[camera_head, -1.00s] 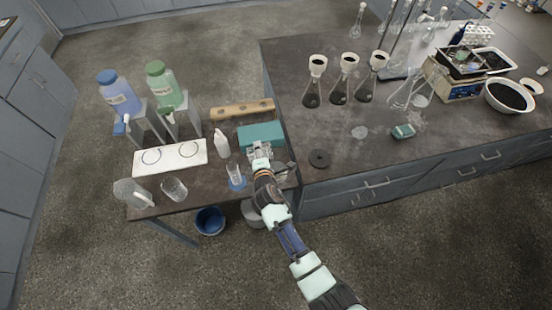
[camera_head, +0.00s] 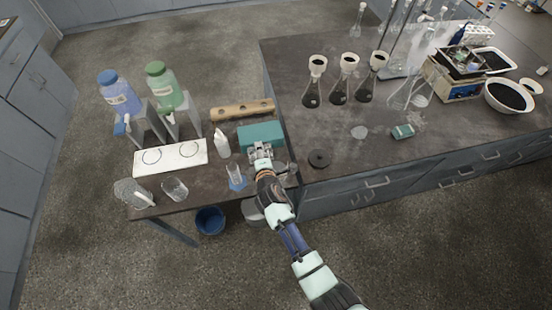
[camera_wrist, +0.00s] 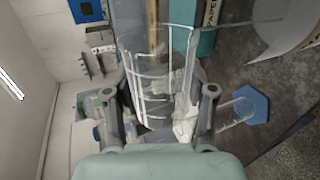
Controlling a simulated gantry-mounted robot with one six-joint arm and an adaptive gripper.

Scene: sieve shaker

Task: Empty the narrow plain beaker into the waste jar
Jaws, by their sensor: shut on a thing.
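My gripper (camera_wrist: 163,115) is shut on a clear glass beaker (camera_wrist: 150,50) with white lines on its wall; I cannot tell if these are printed marks or reflections. Something whitish shows at its lower right, and I cannot tell whether it is inside or behind the glass. In the head view my gripper (camera_head: 260,152) is over the side table in front of the teal box (camera_head: 261,137), hiding most of the held beaker. A pale, labelled round container (camera_wrist: 290,35) is partly in the wrist view; I cannot tell if it is the waste jar.
A white squeeze bottle (camera_head: 221,144), another glass beaker (camera_head: 174,189) and a clear jug (camera_head: 133,193) stand further left. The dark bench (camera_head: 330,180) edges the right side.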

